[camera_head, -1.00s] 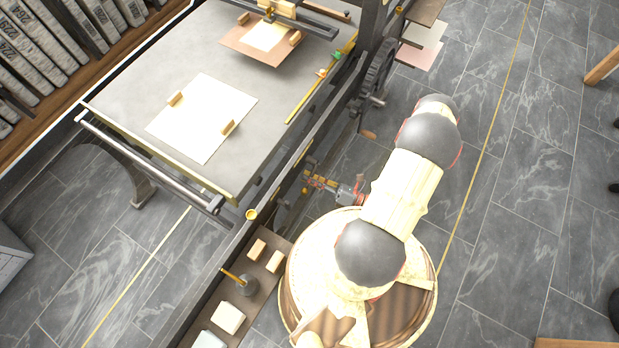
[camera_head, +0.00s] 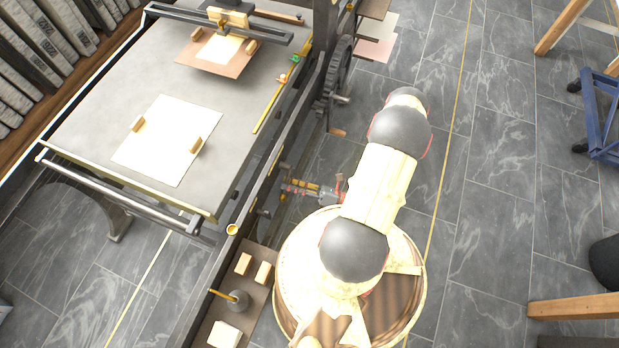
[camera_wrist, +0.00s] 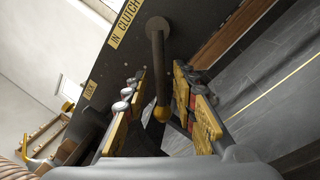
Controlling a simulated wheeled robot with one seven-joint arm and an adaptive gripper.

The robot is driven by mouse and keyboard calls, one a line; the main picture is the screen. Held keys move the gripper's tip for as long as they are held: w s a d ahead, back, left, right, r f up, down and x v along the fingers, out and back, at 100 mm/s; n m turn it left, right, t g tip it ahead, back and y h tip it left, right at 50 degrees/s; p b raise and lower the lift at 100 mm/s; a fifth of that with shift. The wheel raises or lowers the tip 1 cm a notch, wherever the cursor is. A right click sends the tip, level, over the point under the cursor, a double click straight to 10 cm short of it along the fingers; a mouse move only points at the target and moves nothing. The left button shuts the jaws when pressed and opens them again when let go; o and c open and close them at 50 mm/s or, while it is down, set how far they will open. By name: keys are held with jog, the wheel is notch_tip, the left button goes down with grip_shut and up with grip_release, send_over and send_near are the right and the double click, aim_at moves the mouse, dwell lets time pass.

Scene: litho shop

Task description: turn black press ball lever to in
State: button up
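In the wrist view the ball lever (camera_wrist: 157,65) is a dark rod hanging from a round pivot on the dark side of the press. A yellow plate (camera_wrist: 125,20) reading "IN CLUTCH" sits left of the pivot. My gripper (camera_wrist: 160,80) is open, with one finger on each side of the rod and ball; gaps show on both sides. In the head view my gripper (camera_head: 308,189) is low beside the black press (camera_head: 263,180). I cannot make out the lever there.
A second yellow plate (camera_wrist: 90,89) reading "LOCK" is on the press side. The press bed (camera_head: 100,115) and a toothed wheel (camera_head: 338,75) stand close to my arm. A small shelf (camera_head: 254,296) holds blocks and a pot. Tiled floor (camera_head: 480,200) is open at right.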

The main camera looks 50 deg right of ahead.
jog(key=v, duration=1)
jog(key=shift+s, duration=0.25)
jog(key=shift+d, duration=0.1)
jog(key=s+a+n+g+y, duration=0.2)
jog(key=a+n+g+y, duration=0.15)
jog(key=a, duration=0.25)
jog(key=s+d+r+n+g+y, duration=0.1)
jog(key=s+r+n+g+y, duration=0.1)
jog(key=s+r+n+g, duration=0.45)
jog(key=w+d+r+n+g+h, duration=0.3)
jog(key=r+n+g+h, duration=0.2)
jog(key=r+n, duration=0.4)
jog(key=w+d+r+n+g+h, duration=0.3)
jog(key=w+r+n+g+h, duration=0.15)
jog(key=r+n, duration=0.4)
jog(key=w+a+r+n+t+h, duration=0.1)
jog(key=w+a+r+n+h, duration=0.2)
jog(key=r, duration=0.4)
jog(key=w+a+r+n+t+h, duration=0.2)
jog(key=a+r+n, duration=0.1)
jog(key=r+n, duration=0.3)
jog(key=a+r+n+t, duration=0.4)
jog(key=a+r, duration=0.8)
jog(key=shift+w+a+r, duration=0.25)
jog(key=shift+w+a, duration=0.05)
jog(key=shift+w, duration=0.1)
